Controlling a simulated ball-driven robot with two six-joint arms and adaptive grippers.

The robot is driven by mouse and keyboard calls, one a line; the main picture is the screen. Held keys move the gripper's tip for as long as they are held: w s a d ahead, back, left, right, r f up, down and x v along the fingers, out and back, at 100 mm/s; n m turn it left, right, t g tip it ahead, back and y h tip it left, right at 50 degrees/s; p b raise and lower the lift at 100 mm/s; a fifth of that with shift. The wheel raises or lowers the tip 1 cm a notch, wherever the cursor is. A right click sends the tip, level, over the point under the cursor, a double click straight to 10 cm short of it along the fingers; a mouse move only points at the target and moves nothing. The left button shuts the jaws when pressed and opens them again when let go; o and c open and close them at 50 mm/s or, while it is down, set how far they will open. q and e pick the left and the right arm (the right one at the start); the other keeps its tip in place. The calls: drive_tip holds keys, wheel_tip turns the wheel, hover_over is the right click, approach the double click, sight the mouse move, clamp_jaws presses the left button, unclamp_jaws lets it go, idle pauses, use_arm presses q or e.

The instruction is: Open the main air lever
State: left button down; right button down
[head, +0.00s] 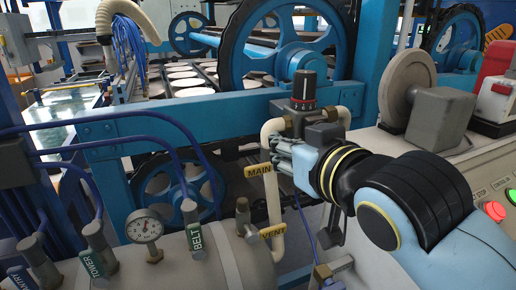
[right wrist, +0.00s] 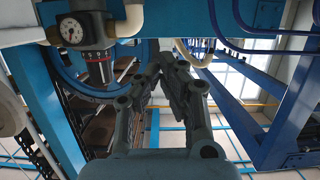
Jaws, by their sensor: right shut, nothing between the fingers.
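My right gripper (head: 281,150) is just above and right of the label, in front of the grey valve and regulator with a dark knob (head: 303,90). Its fingers are closed together and empty; they also show in the right wrist view (right wrist: 166,68). I cannot make out the main lever clearly; the gripper may hide part of it. I cannot tell whether the fingers touch the valve or pipe. My left gripper is not in view.
A grey tank (head: 225,255) carries a gauge (head: 144,226) and valves with green BELT (head: 196,236) and TOWER (head: 93,263) labels. The control box (head: 480,190) is at the right. A gauge (right wrist: 71,30) is at upper left in the wrist view.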

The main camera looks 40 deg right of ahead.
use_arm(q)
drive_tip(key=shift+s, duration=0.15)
use_arm(e)
drive_tip(key=p, duration=0.1)
hover_over(265, 168)
drive_tip(key=a, duration=0.2)
wheel_tip(265, 168, down, 2)
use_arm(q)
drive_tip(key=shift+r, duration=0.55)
use_arm(e)
drive_tip(key=shift+s+d+f, duration=0.15)
drive_tip(key=shift+f, duration=1)
drive_tip(key=shift+s+d+f, duration=0.1)
drive_tip(key=shift+f, duration=1.05)
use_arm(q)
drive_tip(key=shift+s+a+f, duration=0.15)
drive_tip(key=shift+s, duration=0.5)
use_arm(e)
drive_tip(key=shift+w+a+f+n, duration=0.1)
drive_tip(key=shift+a+f+n, duration=0.05)
drive_tip(key=shift+n, duration=0.25)
